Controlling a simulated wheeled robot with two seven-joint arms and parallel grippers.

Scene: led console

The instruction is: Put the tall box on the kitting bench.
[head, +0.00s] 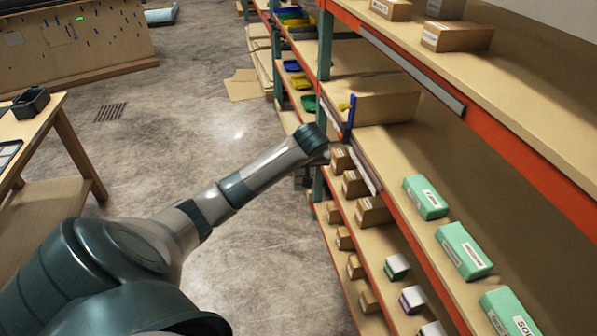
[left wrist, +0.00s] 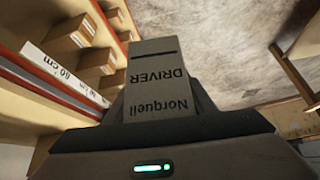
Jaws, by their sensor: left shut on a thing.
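A grey box (left wrist: 158,62) marked "Norquell DRIVER" is between the fingers of my left gripper (left wrist: 160,98) in the left wrist view. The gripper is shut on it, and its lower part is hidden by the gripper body. In the head view my left arm reaches forward to the shelf rack's edge; its gripper and the box are mostly hidden behind the wrist. A wooden bench (head: 62,112), which may be the kitting bench, stands at the left edge. My right gripper is not in view.
The shelf rack (head: 452,92) with orange beams fills the right side, with brown cartons (head: 457,37) and green boxes (head: 463,250) on it. A black tray (head: 30,101) sits on the bench. Concrete floor (head: 185,135) lies open between bench and rack.

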